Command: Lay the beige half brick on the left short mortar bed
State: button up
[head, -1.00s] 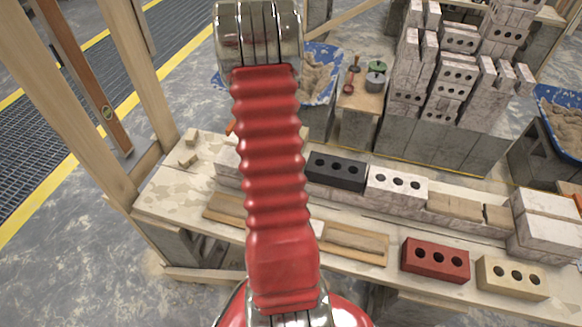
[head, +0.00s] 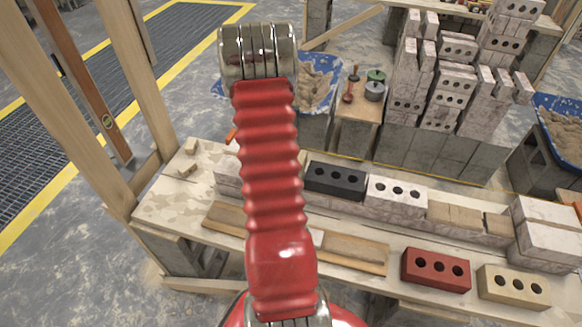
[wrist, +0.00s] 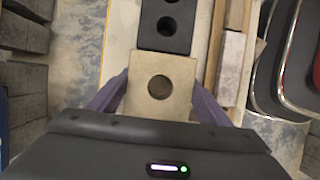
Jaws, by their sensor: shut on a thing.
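The beige half brick (wrist: 160,88), with one round hole, sits between the two dark fingers of my gripper (wrist: 158,97) in the wrist view. My gripper is shut on it. A black brick (wrist: 167,22) lies just beyond it in line; that brick also shows on the low wall in the head view (head: 335,178).
A white brick (head: 397,190) adjoins the black one, with tan bed patches (head: 454,215) to its right. A red brick (head: 436,270) and a beige full brick (head: 513,287) lie along the front. A wooden board (head: 355,252) lies before the wall. Timber posts stand left.

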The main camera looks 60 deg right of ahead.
jog(key=shift+f, duration=1.8)
jog(key=o, duration=1.9)
jog(key=shift+f, duration=0.1)
jog(key=v, duration=1.2)
